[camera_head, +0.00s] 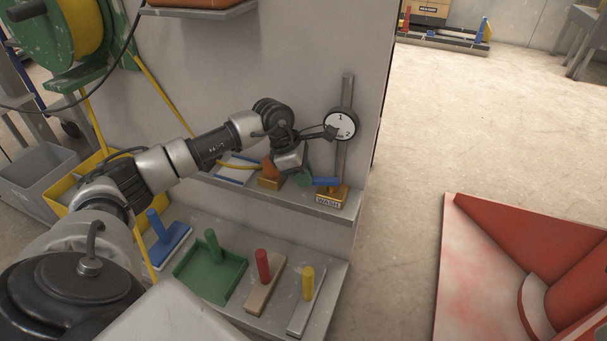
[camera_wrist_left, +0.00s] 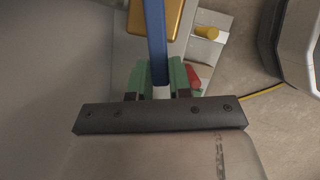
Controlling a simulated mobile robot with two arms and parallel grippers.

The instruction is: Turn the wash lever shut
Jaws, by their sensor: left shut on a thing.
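The wash lever is a blue bar (camera_head: 327,181) on a brass valve block (camera_head: 333,196) with a WASH label, at the right end of the wall ledge. In the left wrist view the blue lever (camera_wrist_left: 155,40) runs down from the brass block (camera_wrist_left: 172,8) to between my green fingertips. My left gripper (camera_head: 307,178) is shut on the lever's free end. In the head view the lever points left from the block, and the wrist partly hides the grip. My right gripper is not in view.
A round gauge marked 1 and 2 (camera_head: 340,125) sits on a post above the valve. An orange block (camera_head: 269,173) stands left on the ledge (camera_head: 325,210). Below, a lower shelf holds blue, green (camera_head: 211,270), red and yellow-handled tools. A red structure (camera_head: 480,250) stands right; floor between is clear.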

